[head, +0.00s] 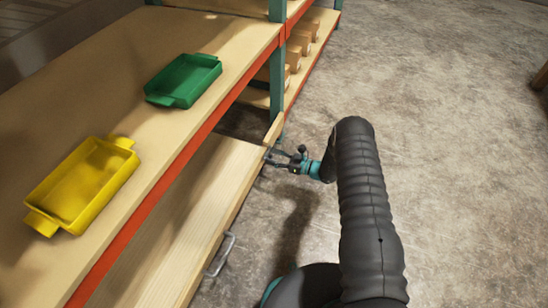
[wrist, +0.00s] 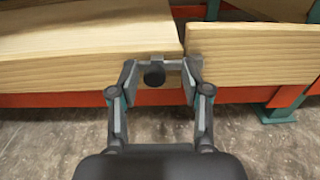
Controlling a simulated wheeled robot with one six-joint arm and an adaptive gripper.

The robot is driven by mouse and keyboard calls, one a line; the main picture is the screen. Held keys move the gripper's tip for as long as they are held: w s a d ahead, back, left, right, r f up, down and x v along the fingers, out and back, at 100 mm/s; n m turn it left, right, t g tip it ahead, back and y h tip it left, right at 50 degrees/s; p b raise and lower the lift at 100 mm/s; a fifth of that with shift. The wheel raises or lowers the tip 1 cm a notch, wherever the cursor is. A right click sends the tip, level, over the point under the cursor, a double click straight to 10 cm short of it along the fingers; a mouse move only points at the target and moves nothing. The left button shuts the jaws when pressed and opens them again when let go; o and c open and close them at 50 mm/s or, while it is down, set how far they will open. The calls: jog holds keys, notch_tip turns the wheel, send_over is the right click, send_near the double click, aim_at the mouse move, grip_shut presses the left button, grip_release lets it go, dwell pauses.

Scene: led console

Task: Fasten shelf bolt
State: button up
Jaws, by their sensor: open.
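The shelf bolt (wrist: 163,62) is a grey metal bar in a small bracket, with a round dark knob (wrist: 154,76), on the front edge of the lower wooden board (wrist: 60,72). Its right end is near the seam with a second wooden piece (wrist: 250,55); whether it crosses the seam is hard to tell behind the finger. My gripper (wrist: 158,78) is open, with one finger on each side of the knob and gaps showing beside it. In the head view my gripper (head: 283,160) is at the far end of the lower board, where the bolt is too small to make out.
A green tray (head: 184,80) and a yellow tray (head: 82,186) lie on the upper shelf (head: 110,95). A metal handle (head: 221,254) sticks out from the lower board's front. A teal post (head: 277,85) stands near my gripper. The concrete floor (head: 440,120) on the right is clear.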

jog(key=v, duration=1.2)
dwell(0.3)
